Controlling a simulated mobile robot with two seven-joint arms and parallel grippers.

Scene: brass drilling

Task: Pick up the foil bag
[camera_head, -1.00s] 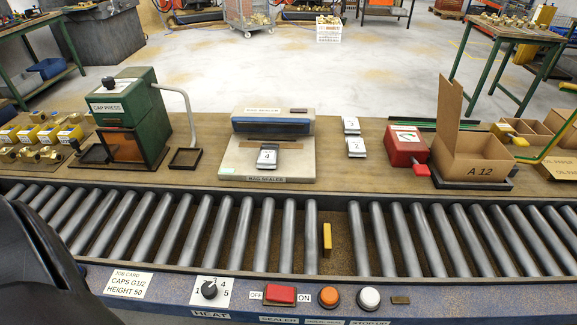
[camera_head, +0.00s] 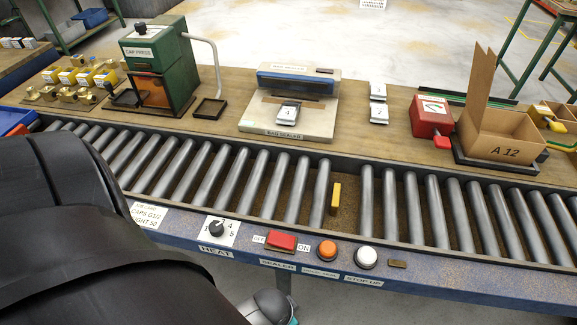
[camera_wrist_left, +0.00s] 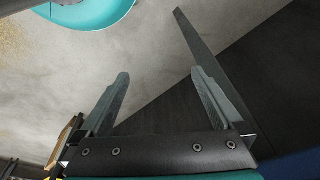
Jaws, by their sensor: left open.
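A silver packet labelled 4 (camera_head: 289,112), which looks like a foil bag, lies on the front of the bag sealer (camera_head: 309,116). Two similar silver packets with labels, one behind (camera_head: 378,91) and one in front (camera_head: 378,113), lie on the bench to the right of the sealer. My left gripper (camera_wrist_left: 160,73) is open and empty in the left wrist view, over grey floor and dark surfaces. No foil bag shows in that view. In the head view my dark left arm fills the lower left; its fingers cannot be made out. My right gripper is not in view.
A roller conveyor (camera_head: 270,182) runs along the front, with a yellow block (camera_head: 336,198) in a roller gap. The green cap press (camera_head: 157,65) stands left of the sealer. A red device (camera_head: 431,116) and open carton (camera_head: 499,132) stand right. Buttons line the blue front rail.

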